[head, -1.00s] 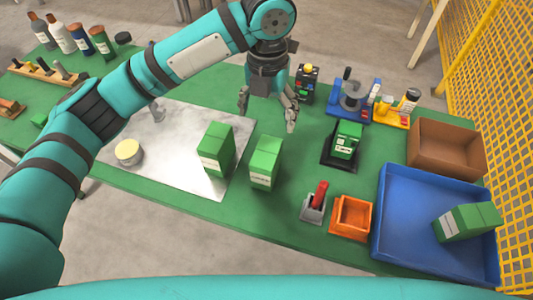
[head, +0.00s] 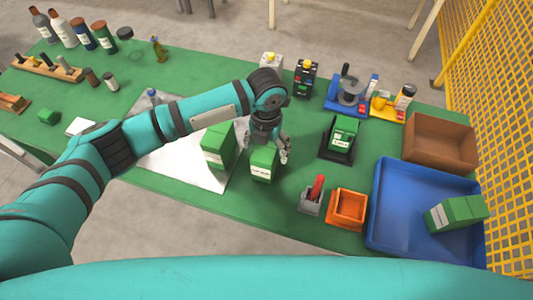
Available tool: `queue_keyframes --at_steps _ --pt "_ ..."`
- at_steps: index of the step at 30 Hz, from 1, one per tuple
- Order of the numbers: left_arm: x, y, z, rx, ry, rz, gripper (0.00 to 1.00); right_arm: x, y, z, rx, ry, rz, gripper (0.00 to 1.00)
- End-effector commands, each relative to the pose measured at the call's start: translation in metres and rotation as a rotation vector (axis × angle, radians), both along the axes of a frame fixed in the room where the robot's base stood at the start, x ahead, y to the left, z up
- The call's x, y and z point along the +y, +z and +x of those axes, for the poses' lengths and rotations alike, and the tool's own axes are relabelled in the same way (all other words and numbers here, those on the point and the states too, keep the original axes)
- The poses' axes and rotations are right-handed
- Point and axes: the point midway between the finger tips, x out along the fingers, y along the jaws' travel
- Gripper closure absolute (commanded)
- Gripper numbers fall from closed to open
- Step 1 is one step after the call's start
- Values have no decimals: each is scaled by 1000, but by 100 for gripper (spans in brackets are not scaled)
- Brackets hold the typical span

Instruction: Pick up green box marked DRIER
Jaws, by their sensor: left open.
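Several green boxes with white labels are in the head view; the label print is too small to read, so I cannot tell which is marked DRIER. One green box (head: 263,164) stands upright beside the metal sheet's right edge. Another green box (head: 216,148) stands to its left on the metal sheet (head: 180,168). My left gripper (head: 266,148) is open, pointing down at the first box, with one finger on each side of its upper part. I cannot tell whether the fingers touch it. My right gripper is not in view.
A green box sits on a black stand (head: 337,151). Green boxes lie in the blue tray (head: 400,246) at right. A red-handled grey item (head: 312,197), an orange bin (head: 347,209) and a brown bin (head: 440,141) are nearby. Bottles (head: 80,35) stand at far left.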

Motion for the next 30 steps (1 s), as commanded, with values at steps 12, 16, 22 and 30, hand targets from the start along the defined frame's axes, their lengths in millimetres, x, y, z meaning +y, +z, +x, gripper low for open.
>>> queue_keyframes --at_steps 12,16,22,30 --pt "0 -18 0 -2 -2 -1 19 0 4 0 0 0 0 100" --pt "0 -18 0 -2 -2 -1 36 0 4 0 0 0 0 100" --pt "0 -18 0 -2 -1 -1 62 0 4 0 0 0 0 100" --pt "-1 -17 0 -3 -1 -2 89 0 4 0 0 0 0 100"
